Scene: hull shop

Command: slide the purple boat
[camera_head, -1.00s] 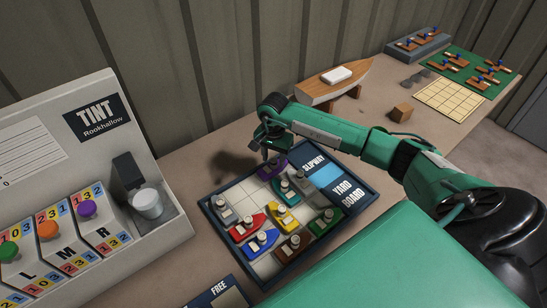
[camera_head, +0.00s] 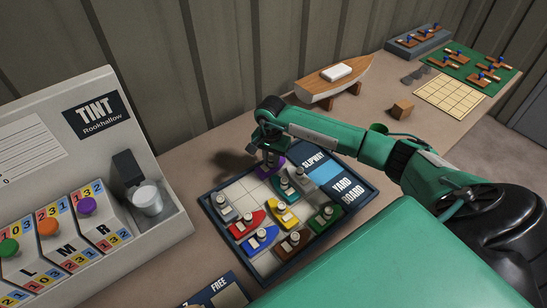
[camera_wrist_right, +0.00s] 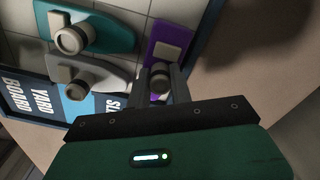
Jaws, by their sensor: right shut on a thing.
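The purple boat (camera_head: 263,172) is at the back edge of the yard board (camera_head: 236,254), a dark-framed tray with a light grid. My right gripper (camera_head: 270,156) is over the boat, partly covering it. In the right wrist view, its two fingers (camera_wrist_right: 162,88) are shut on the boat's round grey funnel, and the purple hull (camera_wrist_right: 158,35) shows beyond them. A teal boat (camera_head: 287,190) and a grey boat (camera_head: 306,182) lie beside it towards the slipway. My left gripper is out of view.
Red (camera_head: 245,224), yellow (camera_head: 283,213), blue (camera_head: 260,241), brown (camera_head: 292,244) and green boats, and another grey one (camera_head: 222,208), crowd the board. Pale cells (camera_head: 240,192) left of the purple boat are bare. The TINT cabinet (camera_head: 95,118) stands left.

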